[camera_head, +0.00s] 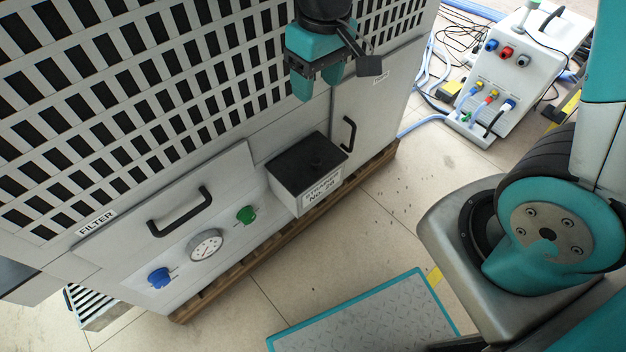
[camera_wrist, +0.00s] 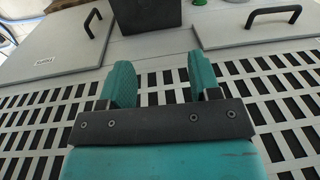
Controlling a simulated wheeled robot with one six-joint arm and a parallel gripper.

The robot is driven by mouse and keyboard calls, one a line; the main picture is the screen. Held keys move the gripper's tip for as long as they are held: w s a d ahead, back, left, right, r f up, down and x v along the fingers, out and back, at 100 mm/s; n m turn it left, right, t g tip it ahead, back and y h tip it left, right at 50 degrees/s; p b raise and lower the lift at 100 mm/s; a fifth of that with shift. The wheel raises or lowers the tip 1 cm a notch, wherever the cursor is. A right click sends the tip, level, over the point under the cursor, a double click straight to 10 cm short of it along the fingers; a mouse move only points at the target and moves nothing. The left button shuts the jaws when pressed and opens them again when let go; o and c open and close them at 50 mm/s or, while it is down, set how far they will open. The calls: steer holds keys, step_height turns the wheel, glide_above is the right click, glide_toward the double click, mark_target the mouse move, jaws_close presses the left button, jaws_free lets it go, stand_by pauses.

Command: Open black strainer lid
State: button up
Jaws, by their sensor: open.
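The black strainer lid (camera_head: 308,163) lies shut on top of a light grey box (camera_head: 318,196) labelled "STRAINER", fixed to the front of the cabinet. A small dark knob (camera_head: 316,162) stands on the lid. In the wrist view the dark lid (camera_wrist: 152,14) shows at the top, beyond the fingertips. My gripper (camera_head: 318,88) is above the lid in the head view, close to the slotted cabinet panel. Its two teal fingers (camera_wrist: 160,84) are apart with nothing between them. It does not touch the lid.
The slotted cabinet panel (camera_head: 150,90) rises behind the box. A black handle (camera_head: 180,212), gauge (camera_head: 206,245), blue knob (camera_head: 159,277) and green knob (camera_head: 246,214) are left of it. Another handle (camera_head: 348,133) is on the right. The floor (camera_head: 370,225) in front is open.

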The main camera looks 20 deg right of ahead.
steer(key=b, duration=0.2)
glide_above(315, 160)
step_height(315, 160, down, 8)
steer(key=shift+h, duration=0.4)
step_height(315, 160, down, 17)
steer(key=b, duration=0.5)
steer(key=shift+r, duration=0.2)
jaws_close()
steer(key=shift+r, duration=0.15)
